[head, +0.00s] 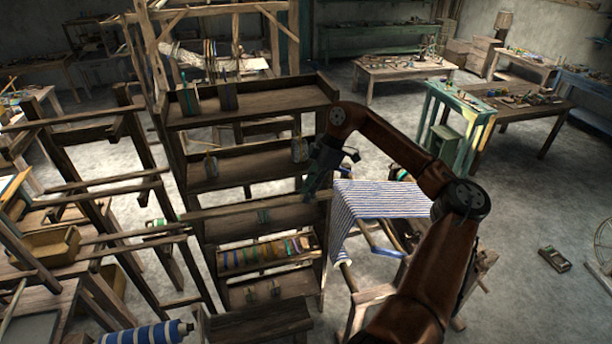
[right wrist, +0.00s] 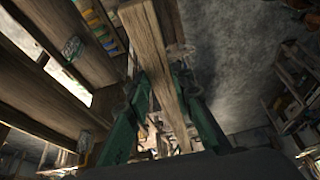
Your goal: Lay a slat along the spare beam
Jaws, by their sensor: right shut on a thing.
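My right gripper (head: 312,186) is in front of the right side of the wooden shelf unit, its jaws pointing down. It is shut on a long brown wooden slat (head: 245,207), which runs left from the jaws across the shelf front, roughly level. In the right wrist view the slat (right wrist: 158,60) passes between the two green fingers of my right gripper (right wrist: 168,110). Several wooden beams (head: 100,185) stand in frames left of the shelf; I cannot tell which is the spare beam. My left gripper is not in view.
The shelf unit (head: 250,170) holds small tools and a row of coloured spools (head: 265,252). A blue-and-white striped cloth (head: 375,205) hangs on a frame just right of the gripper. A blue striped roll (head: 145,333) lies at the bottom left. Bare floor (head: 530,210) shows at right.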

